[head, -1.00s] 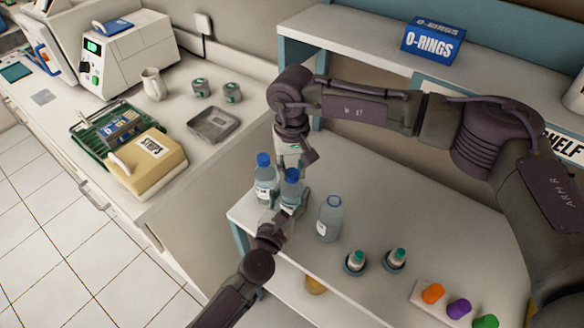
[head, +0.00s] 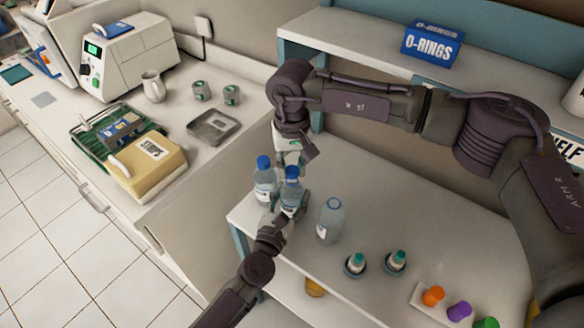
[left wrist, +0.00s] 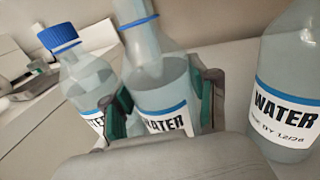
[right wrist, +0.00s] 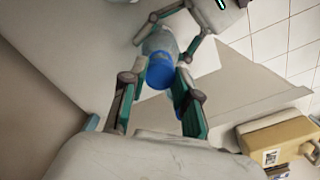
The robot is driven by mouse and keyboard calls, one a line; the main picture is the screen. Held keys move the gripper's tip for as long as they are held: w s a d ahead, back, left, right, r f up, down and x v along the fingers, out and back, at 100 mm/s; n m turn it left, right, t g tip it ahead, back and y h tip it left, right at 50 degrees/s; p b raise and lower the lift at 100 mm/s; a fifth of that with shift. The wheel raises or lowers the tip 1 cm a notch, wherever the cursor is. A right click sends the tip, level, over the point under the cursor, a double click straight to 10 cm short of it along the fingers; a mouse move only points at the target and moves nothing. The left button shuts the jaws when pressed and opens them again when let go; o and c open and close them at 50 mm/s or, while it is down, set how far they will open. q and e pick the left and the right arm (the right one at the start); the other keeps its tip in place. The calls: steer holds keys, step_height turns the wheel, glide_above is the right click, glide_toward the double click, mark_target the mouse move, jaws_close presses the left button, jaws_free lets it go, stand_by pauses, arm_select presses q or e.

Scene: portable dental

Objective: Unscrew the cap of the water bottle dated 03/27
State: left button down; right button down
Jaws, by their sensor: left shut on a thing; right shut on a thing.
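A clear water bottle with a blue cap (head: 291,172) stands near the left edge of the white table. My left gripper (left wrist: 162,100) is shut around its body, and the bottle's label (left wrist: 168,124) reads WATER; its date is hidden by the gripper. My right gripper (right wrist: 157,82) comes from above, shut on the blue cap (right wrist: 160,70). A second blue-capped bottle (head: 264,182) stands just left of the held one; it also shows in the left wrist view (left wrist: 85,72). A third bottle (head: 330,220), seemingly uncapped, stands to the right; its label (left wrist: 289,115) reads 12/28.
A raised shelf with an O-RINGS box (head: 432,42) is behind.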

mark_target(292, 170)
arm_select(q)
steer(key=shift+f, duration=0.15)
arm_select(e)
steer(key=shift+r, duration=0.25)
steer(key=shift+r, duration=2)
arm_select(q)
steer(key=shift+c, duration=1.2)
jaws_free()
steer(key=shift+s, duration=0.1)
steer(key=v, duration=1.1)
steer(key=shift+s+a, duration=0.25)
steer(key=shift+s, duration=0.1)
